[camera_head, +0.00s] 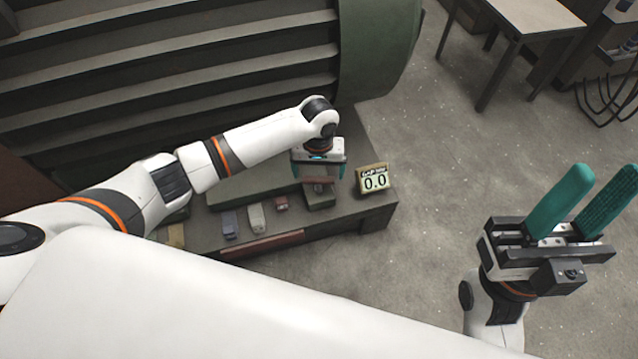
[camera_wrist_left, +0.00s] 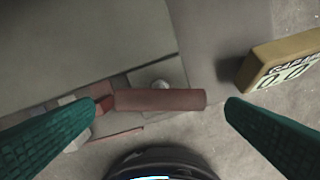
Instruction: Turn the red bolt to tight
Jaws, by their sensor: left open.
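A dull red bar-shaped piece (camera_wrist_left: 160,100), which I take to be the red bolt's handle, lies crosswise between my left fingers in the left wrist view. A small round grey metal part (camera_wrist_left: 160,86) shows just behind it. My left gripper (camera_head: 319,174) points down above the right end of the machine's base. It is open, its teal fingers on either side of the bar with gaps at both ends; contact is not seen. A display block (camera_head: 374,181) reading 0.0 stands to its right. My right gripper (camera_head: 575,202) is open and empty, off to the right above the floor.
A large ribbed green-grey machine (camera_head: 380,50) stands behind the dark base (camera_head: 350,218). Small blocks, one purple-grey (camera_head: 229,224) and one pale (camera_head: 257,218), sit left of my left gripper. A table (camera_head: 525,15) stands at the back right. Floor between is clear.

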